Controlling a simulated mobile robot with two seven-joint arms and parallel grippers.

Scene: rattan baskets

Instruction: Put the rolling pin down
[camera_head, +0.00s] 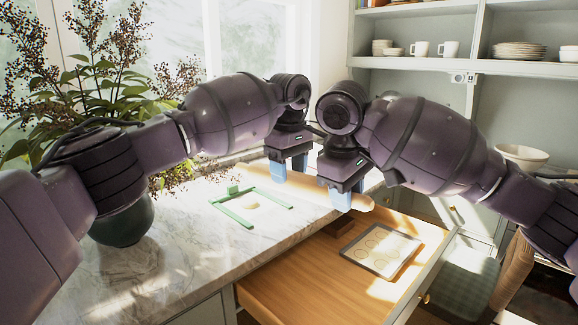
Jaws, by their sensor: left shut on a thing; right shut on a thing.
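A light wooden rolling pin (312,188) lies crosswise in both my grippers, above the far part of the marble counter and the open drawer's back edge. My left gripper (288,171) is shut on it left of its middle. My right gripper (342,198) is shut on it near its right end. Blue fingertips show on both grippers and cover parts of the pin. Its left end is pale against the bright counter. I cannot tell exactly how high the pin is above the surface.
A green rectangular frame (237,216) lies on the marble counter (185,255), around a small pale patch. A wooden drawer (310,285) stands open with a flat tray (382,250) marked with circles. A dark green vase (124,222) with a leafy plant stands at left. Shelves hold dishes.

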